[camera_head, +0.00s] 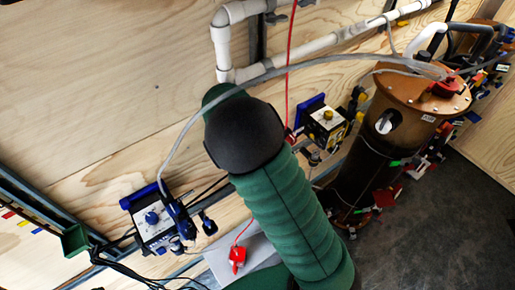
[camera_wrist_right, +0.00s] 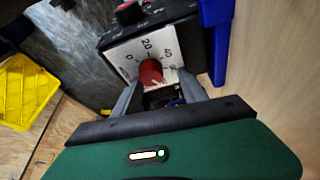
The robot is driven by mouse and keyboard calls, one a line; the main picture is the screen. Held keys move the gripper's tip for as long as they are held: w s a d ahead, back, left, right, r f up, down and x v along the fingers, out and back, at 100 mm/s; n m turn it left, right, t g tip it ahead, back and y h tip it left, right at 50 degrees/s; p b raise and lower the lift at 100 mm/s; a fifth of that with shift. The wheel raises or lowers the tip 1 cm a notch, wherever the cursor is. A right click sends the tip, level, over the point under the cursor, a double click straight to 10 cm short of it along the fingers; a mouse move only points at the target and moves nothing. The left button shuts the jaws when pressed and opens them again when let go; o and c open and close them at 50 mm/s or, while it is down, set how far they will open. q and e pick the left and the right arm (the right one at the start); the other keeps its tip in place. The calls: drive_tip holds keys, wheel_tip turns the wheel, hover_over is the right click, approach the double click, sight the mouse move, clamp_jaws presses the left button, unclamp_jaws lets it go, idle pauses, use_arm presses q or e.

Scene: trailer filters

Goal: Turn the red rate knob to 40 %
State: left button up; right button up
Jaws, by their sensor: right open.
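The red rate knob (camera_wrist_right: 150,72) sits on a white dial plate (camera_wrist_right: 128,52) in the right wrist view. The plate carries marks 0, 20 and 40; the knob's pointer is too small to read. The plate is on the face of a black box (camera_wrist_right: 165,12) with another red-topped knob (camera_wrist_right: 130,12). My right gripper (camera_wrist_right: 158,88) is open, its two fingers apart near the lower left and lower right of the knob. I cannot tell whether they touch it. In the head view my green arm crosses the middle; its gripper and the red knob are not discernible. My left gripper is not in view.
A blue part (camera_wrist_right: 215,35) stands close right of the box. A yellow crate (camera_wrist_right: 25,92) is at left. The head view shows similar boxes with a blue knob (camera_head: 152,218) and a yellow knob (camera_head: 327,115), a brown cylinder (camera_head: 405,125), and a grey hose.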

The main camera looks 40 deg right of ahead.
drive_tip(key=shift+s+d+f, duration=0.1)
drive_tip(key=shift+s+f, duration=0.05)
drive_tip(key=shift+s+a, duration=0.2)
drive_tip(key=shift+a, duration=0.05)
drive_tip(key=shift+a+r, duration=0.25)
drive_tip(key=shift+a, duration=0.35)
drive_tip(key=shift+a+r, duration=0.2)
drive_tip(key=shift+a, duration=0.4)
drive_tip(key=c, duration=0.4)
drive_tip(key=shift+w+a, duration=0.15)
drive_tip(key=shift+c, duration=2.5)
drive_tip(key=shift+d, duration=0.35)
clamp_jaws()
drive_tip(key=shift+d, duration=0.35)
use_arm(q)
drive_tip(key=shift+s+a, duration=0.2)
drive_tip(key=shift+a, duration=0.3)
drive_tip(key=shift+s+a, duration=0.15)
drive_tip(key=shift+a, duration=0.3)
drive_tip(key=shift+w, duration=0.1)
